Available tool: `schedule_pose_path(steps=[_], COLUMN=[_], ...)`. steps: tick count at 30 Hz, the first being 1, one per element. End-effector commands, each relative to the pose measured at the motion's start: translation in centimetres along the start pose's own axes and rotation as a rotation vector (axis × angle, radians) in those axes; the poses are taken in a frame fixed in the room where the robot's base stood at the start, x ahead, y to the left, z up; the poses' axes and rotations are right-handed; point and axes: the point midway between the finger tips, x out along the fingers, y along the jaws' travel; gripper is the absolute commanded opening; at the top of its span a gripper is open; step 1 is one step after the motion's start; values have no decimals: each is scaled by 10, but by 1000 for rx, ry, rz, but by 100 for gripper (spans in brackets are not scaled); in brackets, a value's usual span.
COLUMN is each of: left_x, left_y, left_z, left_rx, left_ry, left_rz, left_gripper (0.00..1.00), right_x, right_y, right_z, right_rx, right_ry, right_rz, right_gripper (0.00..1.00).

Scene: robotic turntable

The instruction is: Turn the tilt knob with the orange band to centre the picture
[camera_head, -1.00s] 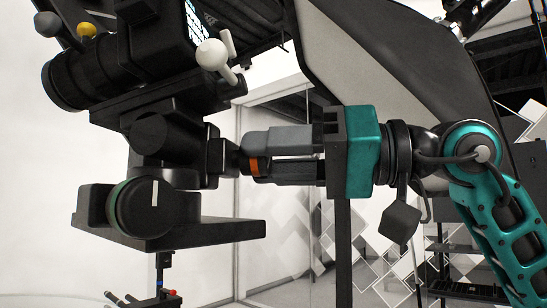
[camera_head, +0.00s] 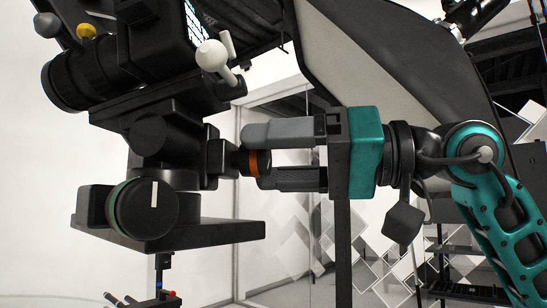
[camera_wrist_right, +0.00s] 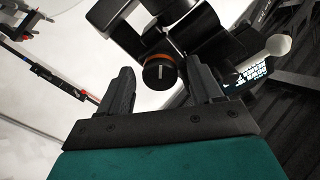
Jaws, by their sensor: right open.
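The tilt knob with the orange band (camera_head: 257,163) sticks out of the right side of the black tripod head. My right gripper (camera_head: 254,156) is open, with one finger above and one below the knob's end. In the right wrist view my right gripper (camera_wrist_right: 159,68) has a fingertip on either side of the knob, with a gap at each. My left gripper is not in view. A screen (camera_head: 195,18) shows only a sliver in the head view.
A second knob with a green band (camera_head: 147,207) and an upright white line sits low on the head. A white-balled lever (camera_head: 212,56) rises above the orange-banded knob. The black camera (camera_head: 120,60) sits on top. A large dark-edged panel (camera_head: 390,80) stands behind my right arm.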

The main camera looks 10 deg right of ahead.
Motion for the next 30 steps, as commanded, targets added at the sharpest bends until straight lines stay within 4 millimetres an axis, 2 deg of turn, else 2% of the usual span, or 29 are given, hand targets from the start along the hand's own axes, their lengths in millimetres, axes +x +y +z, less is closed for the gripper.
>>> schedule_pose_path(steps=[5,12,18,24,30], left_x=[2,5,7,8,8], left_y=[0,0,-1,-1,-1], left_z=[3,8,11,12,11], left_rx=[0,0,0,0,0], left_ry=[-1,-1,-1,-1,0], left_rz=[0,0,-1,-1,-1], left_gripper=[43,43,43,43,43], right_x=[-26,-80,-113,-126,-126], right_y=[2,2,1,1,0], right_z=[0,1,0,0,0], right_rx=[-1,0,0,0,0], right_ry=[4,4,2,1,1], right_rz=[4,5,3,2,1], right_gripper=[65,65,65,65,65])
